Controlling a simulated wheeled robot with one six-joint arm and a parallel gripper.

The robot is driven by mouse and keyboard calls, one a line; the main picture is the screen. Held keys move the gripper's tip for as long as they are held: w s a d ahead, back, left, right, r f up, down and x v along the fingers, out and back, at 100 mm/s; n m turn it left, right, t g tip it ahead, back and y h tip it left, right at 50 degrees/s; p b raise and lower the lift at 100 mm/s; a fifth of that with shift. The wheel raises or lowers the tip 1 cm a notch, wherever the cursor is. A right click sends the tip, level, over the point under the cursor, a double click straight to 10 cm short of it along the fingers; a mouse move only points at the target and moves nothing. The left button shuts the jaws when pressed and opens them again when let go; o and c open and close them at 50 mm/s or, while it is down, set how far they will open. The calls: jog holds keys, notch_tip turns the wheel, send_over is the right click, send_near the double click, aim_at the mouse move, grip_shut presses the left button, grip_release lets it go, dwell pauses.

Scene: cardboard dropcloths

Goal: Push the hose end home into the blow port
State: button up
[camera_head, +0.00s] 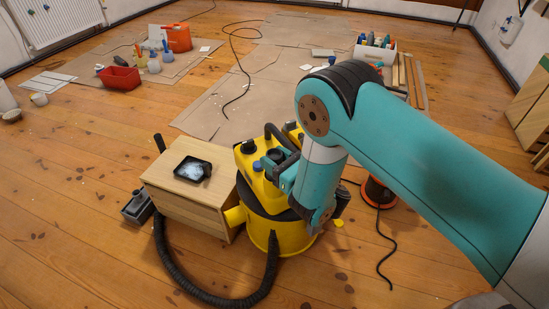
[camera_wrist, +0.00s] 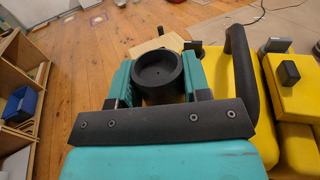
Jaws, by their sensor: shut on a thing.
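The yellow vacuum (camera_head: 288,232) with a black band stands on the floor in the head view. Its yellow top (camera_wrist: 291,92) is at the right of the wrist view, close beside my gripper. My gripper (camera_wrist: 158,76) has its teal fingers shut on a round black cuff (camera_wrist: 158,68), seemingly the hose end, with its open mouth facing up in the wrist view. In the head view the gripper (camera_head: 272,163) is over the vacuum's top. A ribbed black hose (camera_head: 205,293) loops from the vacuum's front around the wooden box. I cannot make out the blow port or whether the cuff touches it.
A wooden box (camera_head: 190,205) stands left of the vacuum, with a black tray (camera_head: 193,169) on it. A grey floor nozzle (camera_head: 138,207) lies left of it. A black cable (camera_head: 386,249) runs on the right. The front-left floor is clear.

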jog(key=shift+f+b, duration=1.05)
jog(key=shift+f, duration=0.2)
jog(key=shift+f, duration=0.35)
jog(key=shift+f+b, duration=0.15)
jog(key=shift+b, duration=0.3)
jog(key=o, duration=1)
